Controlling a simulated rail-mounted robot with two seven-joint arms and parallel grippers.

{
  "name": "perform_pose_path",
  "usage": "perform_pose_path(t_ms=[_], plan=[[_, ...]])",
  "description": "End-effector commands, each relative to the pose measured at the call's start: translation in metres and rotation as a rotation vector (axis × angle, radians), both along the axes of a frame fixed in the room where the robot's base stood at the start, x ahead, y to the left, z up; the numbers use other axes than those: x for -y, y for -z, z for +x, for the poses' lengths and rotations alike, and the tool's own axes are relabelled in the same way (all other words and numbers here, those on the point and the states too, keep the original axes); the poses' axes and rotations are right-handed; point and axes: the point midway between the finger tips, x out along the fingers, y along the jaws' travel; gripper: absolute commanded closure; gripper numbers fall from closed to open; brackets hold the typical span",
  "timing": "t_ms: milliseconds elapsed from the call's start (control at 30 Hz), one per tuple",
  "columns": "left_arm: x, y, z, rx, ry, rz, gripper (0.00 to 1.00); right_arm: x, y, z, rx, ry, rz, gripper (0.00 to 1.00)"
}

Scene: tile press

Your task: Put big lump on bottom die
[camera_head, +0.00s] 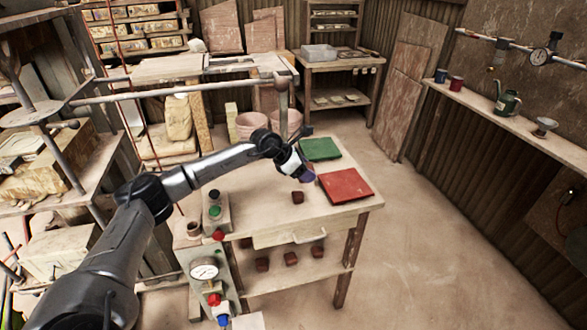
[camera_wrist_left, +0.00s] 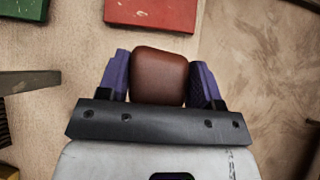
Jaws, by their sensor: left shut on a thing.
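My left gripper (camera_head: 306,176) is over the wooden table, near the red mat. In the left wrist view, its purple fingers (camera_wrist_left: 158,82) are shut on a reddish-brown lump (camera_wrist_left: 159,70) with rounded edges, which fills the gap between them. In the head view a brown lump (camera_head: 298,197) shows just below the gripper; I cannot tell whether it is the held one or another on the table. I cannot make out the bottom die in either view. My right gripper is not in view.
A red mat (camera_head: 346,187) and a green mat (camera_head: 320,149) lie on the table (camera_head: 262,209). Three brown lumps (camera_head: 290,258) sit on the shelf below. A panel with a gauge (camera_head: 205,268) and colored buttons stands at the table's left. Open floor lies to the right.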

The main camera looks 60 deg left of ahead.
Motion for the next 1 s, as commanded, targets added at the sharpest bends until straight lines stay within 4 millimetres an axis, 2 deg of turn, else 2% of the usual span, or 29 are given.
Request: perform_pose_path(t_ms=[133, 367, 667, 767, 867, 1000], plan=[[0.013, -0.010, 0.005, 0.002, 0.001, -0.001, 0.77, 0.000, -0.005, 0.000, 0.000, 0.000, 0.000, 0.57], [0.021, -0.014, 0.008, 0.001, -0.001, 0.000, 0.77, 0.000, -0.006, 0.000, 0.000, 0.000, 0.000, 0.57], [0.023, -0.004, -0.004, -0.002, -0.049, 0.001, 0.77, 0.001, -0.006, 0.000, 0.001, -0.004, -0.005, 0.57], [0.043, -0.006, -0.012, -0.001, -0.021, 0.002, 0.77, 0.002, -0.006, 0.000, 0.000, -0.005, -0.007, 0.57], [0.072, -0.011, -0.020, 0.001, 0.032, 0.000, 0.77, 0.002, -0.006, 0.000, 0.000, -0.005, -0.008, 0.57], [0.135, -0.019, -0.031, 0.004, 0.148, -0.005, 0.77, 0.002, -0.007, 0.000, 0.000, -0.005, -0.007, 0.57]])
